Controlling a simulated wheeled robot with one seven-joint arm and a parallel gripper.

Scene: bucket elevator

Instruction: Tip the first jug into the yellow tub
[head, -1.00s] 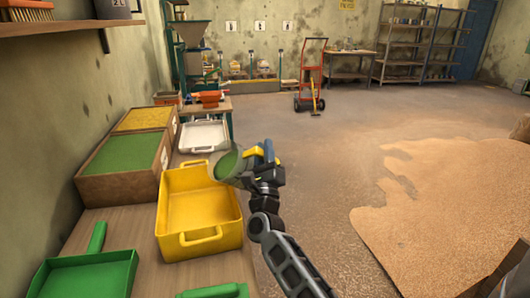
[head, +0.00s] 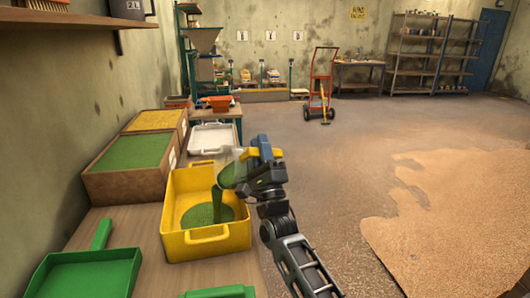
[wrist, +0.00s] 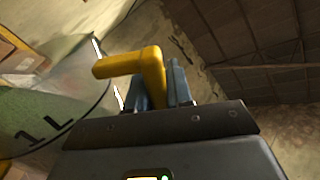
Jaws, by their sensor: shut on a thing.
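The jug (head: 232,173) is clear with a yellow handle, and green grain shows inside it. It is tilted over the right side of the yellow tub (head: 212,236), its mouth toward the left. A green stream falls from it onto a green heap (head: 207,214) on the tub floor. My gripper (head: 262,152) is shut on the jug's yellow handle, just right of the tub and above its rim. In the wrist view the fingers (wrist: 153,85) close on the handle, and the jug (wrist: 60,100) bears a "1 L" mark.
Wooden boxes of green (head: 130,170) and yellow grain (head: 157,119) stand left and behind the tub. A white tray (head: 213,138) lies behind it. A green scoop (head: 90,272) lies in front left. Spilled grain (head: 450,220) covers the floor at right.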

